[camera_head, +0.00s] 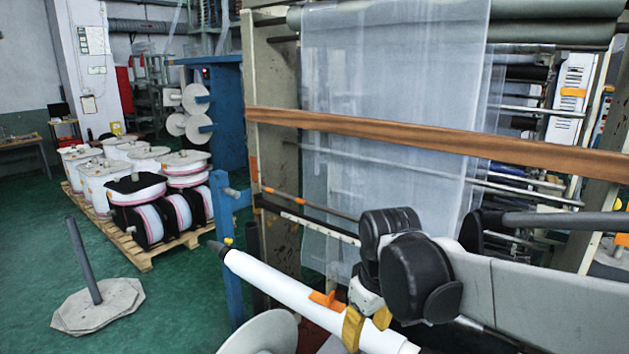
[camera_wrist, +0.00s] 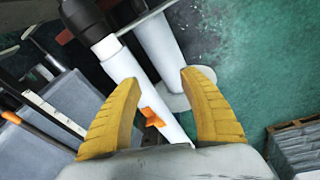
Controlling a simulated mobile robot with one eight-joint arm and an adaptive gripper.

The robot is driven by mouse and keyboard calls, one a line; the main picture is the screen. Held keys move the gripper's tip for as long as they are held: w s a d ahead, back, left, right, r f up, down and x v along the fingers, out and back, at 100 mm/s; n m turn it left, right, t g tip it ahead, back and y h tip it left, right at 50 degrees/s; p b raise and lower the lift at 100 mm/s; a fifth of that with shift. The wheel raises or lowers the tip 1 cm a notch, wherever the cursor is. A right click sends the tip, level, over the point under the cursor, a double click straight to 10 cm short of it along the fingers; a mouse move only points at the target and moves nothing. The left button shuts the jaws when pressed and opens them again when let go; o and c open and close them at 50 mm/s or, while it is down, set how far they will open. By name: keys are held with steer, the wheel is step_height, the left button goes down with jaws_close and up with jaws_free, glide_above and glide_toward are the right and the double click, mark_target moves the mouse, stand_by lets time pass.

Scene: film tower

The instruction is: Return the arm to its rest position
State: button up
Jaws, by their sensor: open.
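My gripper (camera_head: 367,325) is at the lower middle of the head view, at the end of my grey and black arm. Its yellow fingers are spread apart in the wrist view (camera_wrist: 160,110), with nothing held between them. A white roll (camera_head: 285,286) on a shaft runs diagonally close by the fingers. It also shows beyond the fingers in the wrist view (camera_wrist: 125,68). An orange clip (camera_head: 327,300) sits on the roll, and it appears between the fingers in the wrist view (camera_wrist: 152,117). I cannot tell whether the fingers touch the roll.
The film machine's frame (camera_head: 275,90) stands behind the arm, with a clear film sheet (camera_head: 390,75) and a brown bar (camera_head: 400,136) across it. A pallet (camera_head: 140,255) of white buckets and spools stands left. A post on a grey base (camera_head: 105,308) stands on the green floor.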

steer(key=s+d+f+m+t+b, duration=0.2)
steer(key=s+d+f+m+b, duration=0.1)
steer(key=s+f+b, duration=0.3)
steer(key=s+d+f+m+t+b, duration=0.3)
steer(key=s+d+f+b, duration=0.3)
steer(key=f+b, duration=0.3)
steer(key=shift+s+f+m+b, duration=0.2)
steer(key=shift+f+m+b, duration=0.15)
steer(key=shift+f+m, duration=0.3)
steer(key=shift+d, duration=0.1)
steer(key=shift+c, duration=0.5)
stand_by(0.4)
